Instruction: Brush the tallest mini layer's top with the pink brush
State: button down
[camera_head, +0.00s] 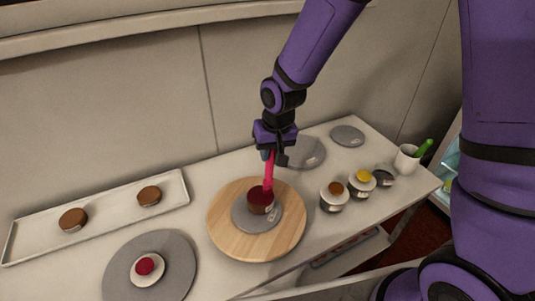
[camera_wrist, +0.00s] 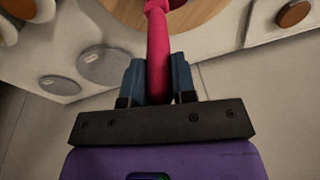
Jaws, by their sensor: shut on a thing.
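My gripper (camera_head: 273,157) is shut on the pink brush (camera_head: 268,174), which points down, nearly upright. In the wrist view, the pink handle (camera_wrist: 158,50) runs between the two blue fingers. The brush's lower end meets the dark red top of a small round cake layer (camera_head: 260,202); whether it presses on it I cannot tell. This layer sits on a grey disc (camera_head: 247,221) on the round wooden turntable (camera_head: 232,245). Two brown-topped mini layers, left (camera_head: 73,220) and right (camera_head: 149,197), sit apart on a long white tray (camera_head: 107,207).
A grey turntable (camera_head: 118,278) at front left holds a small white dish with red contents (camera_head: 147,267). Small jars, one with orange-brown contents (camera_head: 334,197) and one with yellow (camera_head: 362,184), stand right of the wooden turntable. A white cup (camera_head: 407,159) holds something green. Flat grey discs (camera_head: 347,135) lie behind.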

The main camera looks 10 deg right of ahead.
jog(key=shift+w+a, duration=0.2)
jog(key=shift+w, duration=0.25)
jog(key=shift+w+a+f, duration=0.1)
jog(key=shift+w+a, duration=0.3)
jog(key=shift+a, duration=0.25)
